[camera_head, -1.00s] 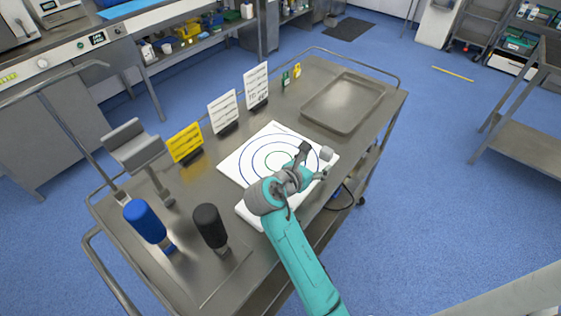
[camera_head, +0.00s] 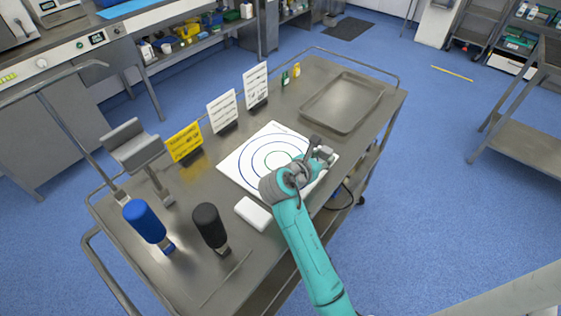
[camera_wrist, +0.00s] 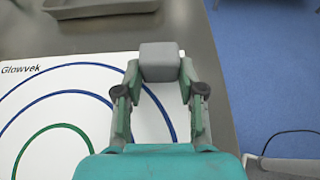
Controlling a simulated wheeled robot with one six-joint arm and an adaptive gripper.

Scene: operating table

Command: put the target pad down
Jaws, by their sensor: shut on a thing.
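The target pad (camera_head: 234,168) is a flat white board with blue and green rings. It appears to lie flat on the steel cart, and part of it is hidden by my arm. In the wrist view the pad (camera_wrist: 100,62) fills the lower left, with the word "Glowvek" near its far edge. My gripper (camera_wrist: 160,84) is over the pad's right edge, its two fingers shut on a grey block (camera_wrist: 160,62). In the head view the block (camera_head: 325,154) shows at the pad's right corner. Whether it is fixed to the pad I cannot tell.
A metal tray (camera_head: 379,84) lies behind the pad. Sign cards (camera_head: 223,108) and a yellow card (camera_head: 184,142) stand along the left edge. A white block (camera_head: 254,213), a black-handled tool (camera_head: 208,222) and a blue-handled tool (camera_head: 145,221) are in front.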

